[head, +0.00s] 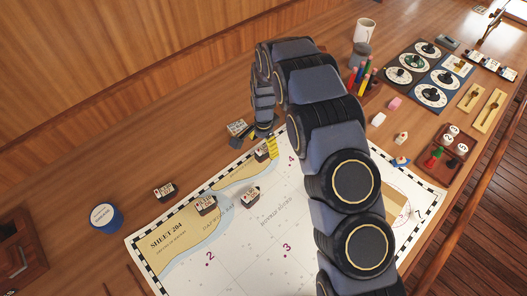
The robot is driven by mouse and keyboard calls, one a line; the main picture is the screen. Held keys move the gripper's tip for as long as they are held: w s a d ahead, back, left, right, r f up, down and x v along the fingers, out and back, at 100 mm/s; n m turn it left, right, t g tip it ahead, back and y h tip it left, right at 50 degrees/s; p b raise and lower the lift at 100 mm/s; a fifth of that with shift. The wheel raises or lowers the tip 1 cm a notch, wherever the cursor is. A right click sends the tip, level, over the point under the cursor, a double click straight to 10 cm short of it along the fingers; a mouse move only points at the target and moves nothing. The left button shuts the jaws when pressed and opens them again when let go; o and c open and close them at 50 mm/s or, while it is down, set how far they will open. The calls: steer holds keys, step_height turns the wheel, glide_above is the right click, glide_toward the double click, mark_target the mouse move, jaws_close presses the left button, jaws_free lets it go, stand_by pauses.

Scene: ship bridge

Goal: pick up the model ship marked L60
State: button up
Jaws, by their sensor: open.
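Several small dark model ships with pale marked tops stand on and beside the chart. One model ship (165,191) is left of the chart. Two more, one model ship (205,205) and another model ship (250,196), are on the chart's left part. A further model ship (262,154) is at the chart's upper edge, just below my gripper. Another model ship (236,127) is on the wood just left of my gripper. The markings are too small to read, so I cannot tell which is L60. My gripper (258,141) is open and low over the table, partly hidden by its own links.
The chart (185,268) covers the table's middle. A blue tin (106,216) stands at left. A pen holder (371,92), white mug (365,31), dial panel (406,61) and reddish tray (462,137) are at right. Bare wood lies left of the chart.

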mark_target(264, 150)
step_height(264, 150, down, 4)
steer(key=shift+r, duration=0.2)
jaws_close()
